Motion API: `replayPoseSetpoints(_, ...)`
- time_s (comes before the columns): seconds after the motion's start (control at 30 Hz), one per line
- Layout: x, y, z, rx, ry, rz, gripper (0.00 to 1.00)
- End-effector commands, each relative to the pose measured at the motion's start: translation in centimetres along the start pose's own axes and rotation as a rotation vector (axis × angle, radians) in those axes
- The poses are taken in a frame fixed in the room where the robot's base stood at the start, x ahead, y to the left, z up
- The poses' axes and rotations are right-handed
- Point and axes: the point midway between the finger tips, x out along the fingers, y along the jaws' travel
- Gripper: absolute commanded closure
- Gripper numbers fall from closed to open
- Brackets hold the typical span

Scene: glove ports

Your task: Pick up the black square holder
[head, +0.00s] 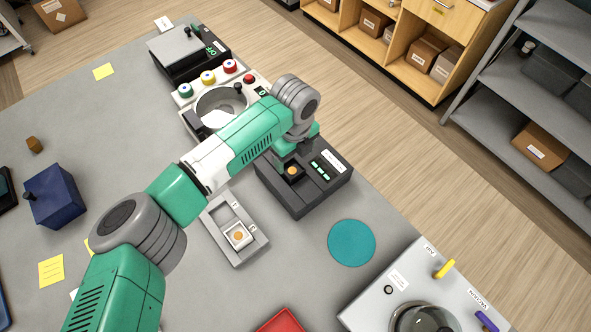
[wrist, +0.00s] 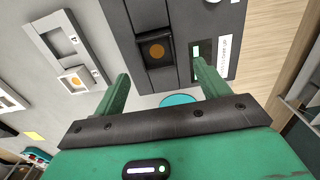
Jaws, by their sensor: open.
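The black square holder (wrist: 155,51) has an orange-brown round piece at its centre. It sits in a recess of the dark grey device, and it also shows in the head view (head: 292,171). My gripper (wrist: 159,63) is open and empty, with its green fingers spread to the left and right of the holder in the picture. It appears to be above the device and apart from the holder. In the head view my arm reaches over the device, and the fingers are mostly hidden.
A white square holder (head: 238,235) with an orange centre lies in a grey tray (head: 218,215) left of the device (head: 318,186). A teal disc (head: 352,243) lies on the table. A machine with coloured buttons (head: 208,78) stands behind my arm.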

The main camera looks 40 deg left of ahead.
Motion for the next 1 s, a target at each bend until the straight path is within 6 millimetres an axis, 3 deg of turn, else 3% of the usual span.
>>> replayPoseSetpoints(0.23,1.5,0.1,0.0,0.002,0.001,-0.001,0.25)
replayPoseSetpoints(0.47,5.4,0.5,0.0,0.004,0.002,-0.001,0.25)
replayPoseSetpoints(0.67,5.6,0.5,0.1,0.005,0.000,-0.003,0.25)
replayPoseSetpoints(0.93,5.6,0.5,0.1,0.005,0.000,-0.003,0.76)
replayPoseSetpoints(1.0,5.6,0.5,0.1,0.005,0.000,-0.003,0.76)
